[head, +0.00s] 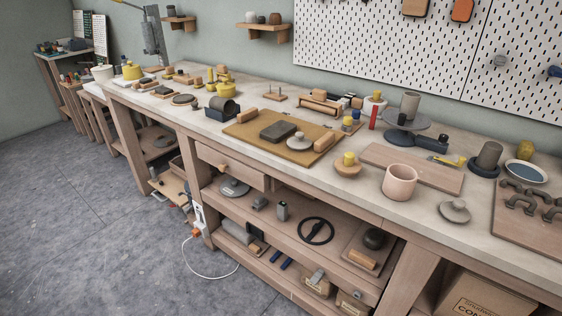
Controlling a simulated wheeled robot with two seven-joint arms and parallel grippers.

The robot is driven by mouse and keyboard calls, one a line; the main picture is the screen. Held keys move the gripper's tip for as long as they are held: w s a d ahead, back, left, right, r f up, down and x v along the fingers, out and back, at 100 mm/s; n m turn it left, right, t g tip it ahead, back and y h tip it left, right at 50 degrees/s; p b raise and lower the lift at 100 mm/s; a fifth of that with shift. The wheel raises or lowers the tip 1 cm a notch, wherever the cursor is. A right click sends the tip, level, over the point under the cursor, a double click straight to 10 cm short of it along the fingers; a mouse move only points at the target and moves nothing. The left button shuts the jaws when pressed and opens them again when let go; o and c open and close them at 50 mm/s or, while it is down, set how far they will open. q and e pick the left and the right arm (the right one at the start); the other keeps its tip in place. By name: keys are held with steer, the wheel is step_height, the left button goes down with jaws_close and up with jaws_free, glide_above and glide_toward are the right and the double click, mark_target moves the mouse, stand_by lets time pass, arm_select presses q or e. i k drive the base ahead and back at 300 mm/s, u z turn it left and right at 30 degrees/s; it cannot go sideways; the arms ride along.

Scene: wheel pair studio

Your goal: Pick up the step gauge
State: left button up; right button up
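I cannot tell for certain which of the many small things on the long workbench (290,178) is the step gauge. Neither of my grippers is in view. A yellow and dark tool (447,160) lies on a wooden board (400,165) toward the right. A tan board (262,146) in the middle bears a dark grey block (278,131), wooden blocks (324,141) and a round grey lidded piece (299,142).
A pinkish pot (399,182) and a grey lid (454,211) stand near the front edge. A dark turntable (407,120) bears a grey cylinder (410,103). Lower shelves (290,243) hold tools. Grey floor (90,230) at left is mostly clear; a white cable (212,276) lies there.

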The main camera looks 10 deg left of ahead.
mark_target(347, 166)
steer(key=u, duration=1.15)
steer(key=i, duration=1.1)
steer(key=z, duration=1.5)
